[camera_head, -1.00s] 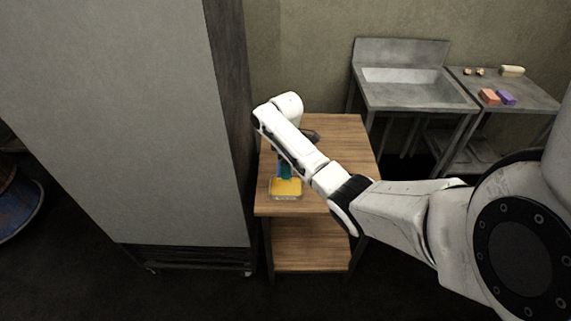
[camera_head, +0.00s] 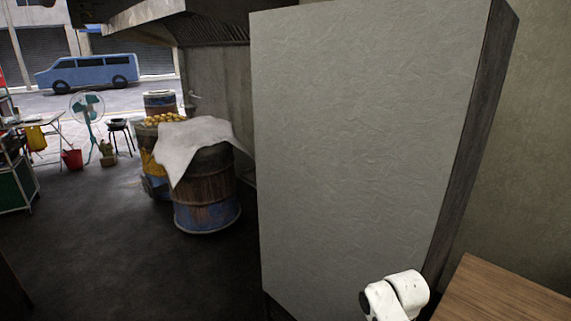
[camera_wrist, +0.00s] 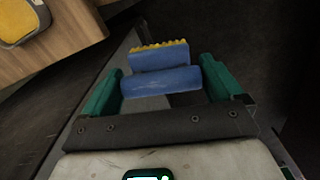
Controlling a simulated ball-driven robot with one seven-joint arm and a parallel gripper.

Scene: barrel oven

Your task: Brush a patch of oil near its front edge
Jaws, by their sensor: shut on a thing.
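In the wrist view my gripper (camera_wrist: 163,76) has its two green fingers on either side of a blue brush (camera_wrist: 155,82) with yellow bristles along its far edge. It is shut on the brush. A shallow tray (camera_wrist: 42,36) with yellow oil stands on the wooden table (camera_wrist: 80,20) at the upper left of the wrist view, apart from the brush. In the head view only a white part of my arm shows at the bottom, and the gripper and brush are out of sight. I cannot make out any oil patch on a surface.
A tall grey cabinet (camera_head: 365,140) fills the middle of the head view, left of the wooden table (camera_head: 495,297). Beyond it stand a barrel (camera_head: 205,200) draped with a white cloth (camera_head: 190,142) and another barrel (camera_head: 152,172) topped with yellow-orange items. Dark floor at the left is open.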

